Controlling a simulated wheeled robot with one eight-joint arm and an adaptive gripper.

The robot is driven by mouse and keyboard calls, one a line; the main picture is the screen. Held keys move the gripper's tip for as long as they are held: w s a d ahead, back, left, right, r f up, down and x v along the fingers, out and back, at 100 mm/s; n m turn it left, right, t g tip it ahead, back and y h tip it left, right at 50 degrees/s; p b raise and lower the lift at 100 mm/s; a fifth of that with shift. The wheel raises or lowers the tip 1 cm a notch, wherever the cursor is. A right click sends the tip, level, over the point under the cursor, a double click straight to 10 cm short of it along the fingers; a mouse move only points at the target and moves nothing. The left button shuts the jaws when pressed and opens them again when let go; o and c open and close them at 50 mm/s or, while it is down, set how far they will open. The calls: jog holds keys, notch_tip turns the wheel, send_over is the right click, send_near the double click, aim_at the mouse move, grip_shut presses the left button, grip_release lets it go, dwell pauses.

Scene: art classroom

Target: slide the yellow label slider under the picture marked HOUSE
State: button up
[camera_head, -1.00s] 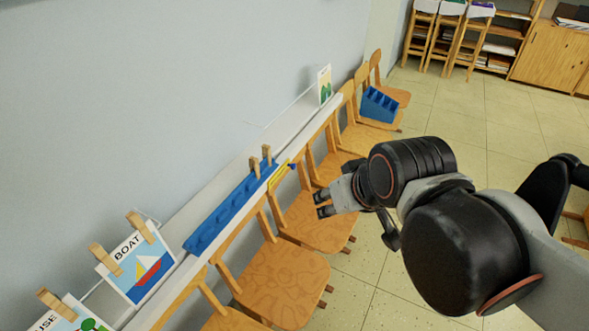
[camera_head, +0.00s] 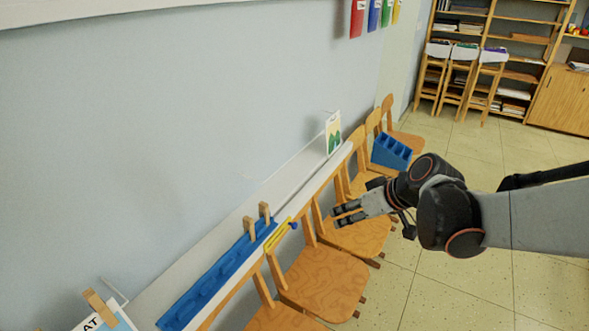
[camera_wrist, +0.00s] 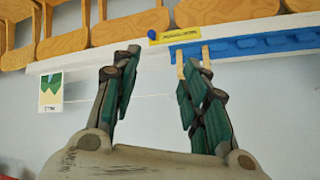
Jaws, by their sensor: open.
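The yellow label slider (camera_head: 278,235) sits on the front edge of the long white shelf, beside the blue rail and near a small blue knob (camera_head: 294,225). It also shows in the wrist view (camera_wrist: 175,36), beyond my fingertips. My gripper (camera_head: 337,215) is open and empty, to the right of the slider and apart from it, above the chairs. A picture with a clothespin (camera_head: 103,318), its lettering cut to "AT", is at the lower left edge. The picture marked HOUSE is not in the head view now. Another picture with green shapes (camera_head: 333,135) stands at the shelf's far end.
The blue rail (camera_head: 215,285) lies along the white shelf (camera_head: 300,170), with two wooden clothespins (camera_head: 264,212) upright at its far end. Wooden chairs (camera_head: 325,280) line the shelf below. A blue compartment box (camera_head: 391,151) sits on a far chair. Open floor lies to the right.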

jog(key=w+f+n+y+b, duration=0.2)
jog(key=w+f+y, duration=0.1)
jog(key=w+f, duration=0.35)
jog(key=n+t+y+b, duration=0.1)
jog(key=n+y, duration=0.2)
jog(key=n, duration=0.1)
send_near(296, 226)
jog(key=b+x, duration=0.4)
jog(key=x, duration=0.4)
jog(key=shift+w+f+b, duration=0.1)
jog(key=shift+f+b, duration=0.15)
jog(key=shift+b, duration=0.1)
jog(key=shift+c, duration=0.6)
grip_shut()
